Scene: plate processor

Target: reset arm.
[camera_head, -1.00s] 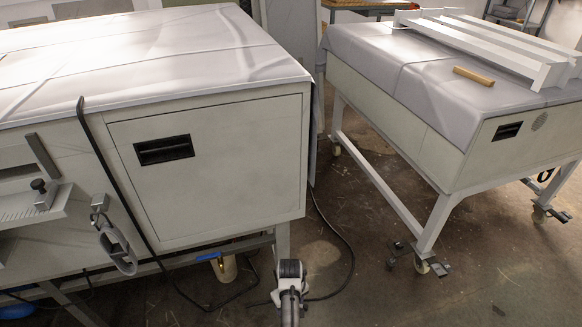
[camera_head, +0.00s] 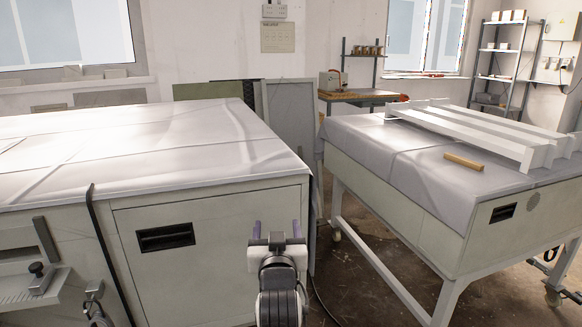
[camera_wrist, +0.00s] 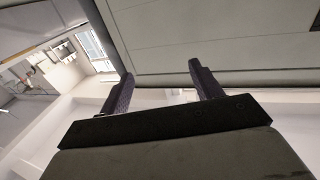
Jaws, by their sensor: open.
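My gripper (camera_head: 277,228) stands upright at the bottom middle of the head view, in front of the right end of the left cabinet. Its two dark fingers are spread apart with nothing between them. In the wrist view my gripper (camera_wrist: 158,82) also shows open and empty, with a pale panel beyond the fingers. Part of my arm shows below the gripper in the head view.
The left cabinet (camera_head: 215,265) has a covered top and a black recessed handle (camera_head: 165,237). A wheeled table (camera_head: 400,195) stands to the right, bearing white beams (camera_head: 470,135) and a wooden bar (camera_head: 463,162). A narrow floor gap (camera_head: 335,280) lies between them.

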